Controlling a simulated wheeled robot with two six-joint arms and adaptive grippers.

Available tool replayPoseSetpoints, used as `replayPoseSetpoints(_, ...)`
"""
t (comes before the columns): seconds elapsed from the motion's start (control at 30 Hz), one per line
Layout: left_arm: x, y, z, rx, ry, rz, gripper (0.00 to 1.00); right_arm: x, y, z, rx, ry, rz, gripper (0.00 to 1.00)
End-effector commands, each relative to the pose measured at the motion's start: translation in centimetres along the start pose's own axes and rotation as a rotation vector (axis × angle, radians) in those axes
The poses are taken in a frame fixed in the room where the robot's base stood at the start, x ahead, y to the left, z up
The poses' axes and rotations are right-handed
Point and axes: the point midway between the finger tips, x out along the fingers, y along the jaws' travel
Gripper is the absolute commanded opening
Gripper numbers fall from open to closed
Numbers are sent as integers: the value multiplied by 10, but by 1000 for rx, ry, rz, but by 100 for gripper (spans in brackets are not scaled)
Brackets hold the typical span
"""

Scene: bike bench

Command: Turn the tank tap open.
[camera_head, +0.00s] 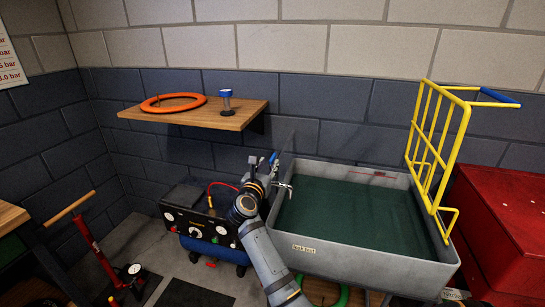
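The grey leak-test tank (308,249) holds dark green water and stands right of centre. A small silver tap (286,187) is at its left rim, near the back corner. Something small and blue shows just above the tap; I cannot tell whether it is the tap's handle. My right arm reaches up from the bottom, and my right gripper (263,167) is just left of the tap and very close to it. The fingers are small and dark here, so I cannot tell their opening or whether they touch the tap. My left gripper is out of view.
A black compressor panel (197,224) with a red hose stands left of my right arm. A wooden shelf (232,121) with an orange ring (173,103) hangs above. A yellow rack (438,150) rises over the tank's right end, beside a red cabinet (505,225).

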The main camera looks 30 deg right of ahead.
Motion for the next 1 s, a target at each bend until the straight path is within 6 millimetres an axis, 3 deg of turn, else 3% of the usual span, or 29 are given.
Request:
replayPoseSetpoints(0.1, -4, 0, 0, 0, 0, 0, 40, 26, 0, 3, -5, -4, -1, 34)
replayPoseSetpoints(0.3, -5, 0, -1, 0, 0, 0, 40, 54, 0, 1, -3, -2, -1, 34)
replayPoseSetpoints(0.63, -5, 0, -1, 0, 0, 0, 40, 59, 0, 0, -2, 0, 0, 34)
replayPoseSetpoints(0.9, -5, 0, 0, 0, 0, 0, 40, 59, 0, 0, -2, 0, 0, 0)
replayPoseSetpoints(1.0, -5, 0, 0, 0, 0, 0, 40, 59, 0, 0, -3, 0, 0, 0)
